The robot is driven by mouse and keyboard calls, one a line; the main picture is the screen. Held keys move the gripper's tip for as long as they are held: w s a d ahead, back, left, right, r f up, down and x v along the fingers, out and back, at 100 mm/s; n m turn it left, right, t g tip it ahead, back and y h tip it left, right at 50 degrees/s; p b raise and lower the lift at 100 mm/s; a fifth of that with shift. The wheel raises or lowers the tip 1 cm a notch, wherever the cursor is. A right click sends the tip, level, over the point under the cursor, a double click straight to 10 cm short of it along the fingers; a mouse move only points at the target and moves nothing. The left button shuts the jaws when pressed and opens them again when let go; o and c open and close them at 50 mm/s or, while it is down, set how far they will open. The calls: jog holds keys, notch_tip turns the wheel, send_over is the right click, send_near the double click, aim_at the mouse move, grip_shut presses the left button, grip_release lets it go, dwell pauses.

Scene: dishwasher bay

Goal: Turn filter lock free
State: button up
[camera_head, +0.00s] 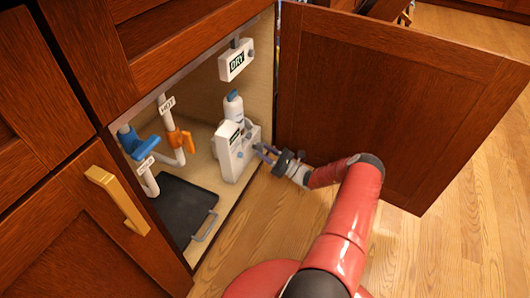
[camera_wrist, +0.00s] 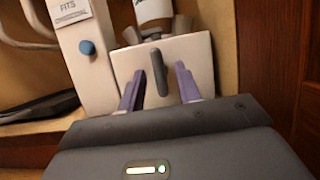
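The filter unit (camera_head: 236,150) is a white box inside the cabinet, with a white blue-capped bottle (camera_head: 233,106) on top. In the wrist view its white front face (camera_wrist: 195,60) carries a dark grey upright lever (camera_wrist: 158,72), which looks like the filter lock. My gripper (camera_head: 261,152) is at the right side of the unit. In the wrist view its two purple fingers (camera_wrist: 160,88) are apart, one on each side of the lever, with gaps between. I cannot tell how deep the lever sits between them.
An open cabinet door (camera_head: 380,100) stands right of my arm. A black tray (camera_head: 182,208) lies on the cabinet floor. Blue (camera_head: 137,143) and orange (camera_head: 181,139) valves on white pipes are at the left. A DRY display (camera_head: 236,62) hangs above.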

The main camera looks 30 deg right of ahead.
notch_tip(320, 180, up, 20)
jog(key=p, duration=0.4)
dwell(0.4)
jog(key=s+a+r+n+g, duration=0.1)
jog(key=a+r+n+g, duration=0.1)
jog(key=a+n+g, duration=0.1)
jog(key=s+a+r+n+g+y+p, duration=0.1)
jog(key=a+r+n+g, duration=0.1)
jog(key=a, duration=0.3)
jog(key=s+a+r+n+g+y+p, duration=0.1)
jog(key=a+r+n+g, duration=0.1)
jog(key=a+n+g, duration=0.2)
jog(key=shift+s+a+r+g, duration=0.1)
jog(key=shift+a+r+g, duration=0.1)
jog(key=shift+a+g, duration=0.35)
jog(key=s+a+r+n+g+h+p, duration=0.2)
jog(key=s+a+r+n+g+h, duration=0.2)
jog(key=s+a+r+n+g, duration=0.25)
jog(key=s+r+n+t+h+p, duration=0.2)
jog(key=s+r+n+h, duration=0.4)
jog(key=s, duration=0.6)
jog(key=s+r+n+t+h+p, duration=0.2)
jog(key=s+r+n+h, duration=0.3)
jog(key=s+r, duration=0.5)
jog(key=s+n+p, duration=0.1)
jog(key=s, duration=0.1)
jog(key=shift+s+n+t+h, duration=0.3)
jog(key=shift+s+n+h, duration=0.05)
jog(key=shift+s+h, duration=0.05)
